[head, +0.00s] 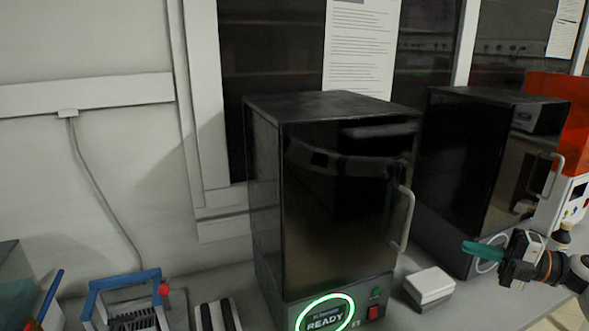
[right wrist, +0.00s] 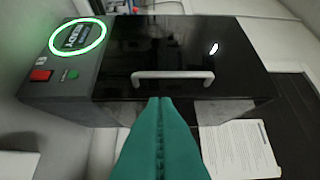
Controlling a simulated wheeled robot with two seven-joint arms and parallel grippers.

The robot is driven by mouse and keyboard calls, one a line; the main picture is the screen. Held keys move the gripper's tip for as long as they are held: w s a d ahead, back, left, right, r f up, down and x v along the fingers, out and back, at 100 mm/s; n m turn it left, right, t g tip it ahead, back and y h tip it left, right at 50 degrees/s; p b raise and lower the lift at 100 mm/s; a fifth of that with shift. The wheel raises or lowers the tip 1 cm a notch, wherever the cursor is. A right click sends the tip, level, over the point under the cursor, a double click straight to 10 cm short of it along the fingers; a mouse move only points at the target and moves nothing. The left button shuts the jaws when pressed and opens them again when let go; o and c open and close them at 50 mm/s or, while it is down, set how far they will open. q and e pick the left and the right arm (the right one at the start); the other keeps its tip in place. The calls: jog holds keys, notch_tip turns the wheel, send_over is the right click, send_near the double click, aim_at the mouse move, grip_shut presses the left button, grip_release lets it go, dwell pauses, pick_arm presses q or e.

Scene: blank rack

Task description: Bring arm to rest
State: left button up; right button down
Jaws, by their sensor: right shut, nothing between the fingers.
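My right gripper (head: 466,249) comes in from the right edge in the head view, with its teal fingers pointing left. In the right wrist view the teal fingers (right wrist: 159,106) are pressed together and hold nothing. They point toward the handle (right wrist: 173,77) of a black cabinet machine; I cannot tell the exact gap, but no grip on the handle shows. In the head view this black machine (head: 340,225) has its door shut, a grey handle (head: 403,220) and a glowing green ring reading READY (head: 325,314). My left gripper is not in view.
A second black machine (head: 465,160) stands to the right, with an orange and white device (head: 556,110) behind it. A small white box (head: 430,284) lies between the machines. A blue-handled rack (head: 125,284) and a black-and-white item (head: 217,315) are at lower left.

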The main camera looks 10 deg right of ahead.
jog(key=w+a+f+m+t+h, duration=0.3)
jog(key=a+f+m+t+h, duration=0.5)
jog(key=m, duration=0.4)
jog(key=s+a+f+m+g+h, duration=0.35)
jog(key=s+f+m+h, duration=0.35)
jog(key=f+m, duration=0.4)
jog(key=s+a+f+m+g, duration=0.1)
jog(key=s+a+f+g, duration=0.25)
jog(key=s, duration=0.45)
jog(key=s+a+f+m+g, duration=0.2)
jog(key=s+a+g, duration=0.2)
jog(key=s, duration=0.3)
jog(key=s+a+f+m+g, duration=0.1)
jog(key=s+a+f+g, duration=0.25)
jog(key=s, duration=0.45)
notch_tip(320, 180, down, 27)
jog(key=s+g, duration=0.2)
jog(key=s, duration=0.1)
jog(key=s+d+f, duration=0.2)
jog(key=s+f, duration=1.2)
jog(key=s, duration=0.1)
jog(key=shift+d+f+g, duration=0.2)
jog(key=shift+g, duration=0.15)
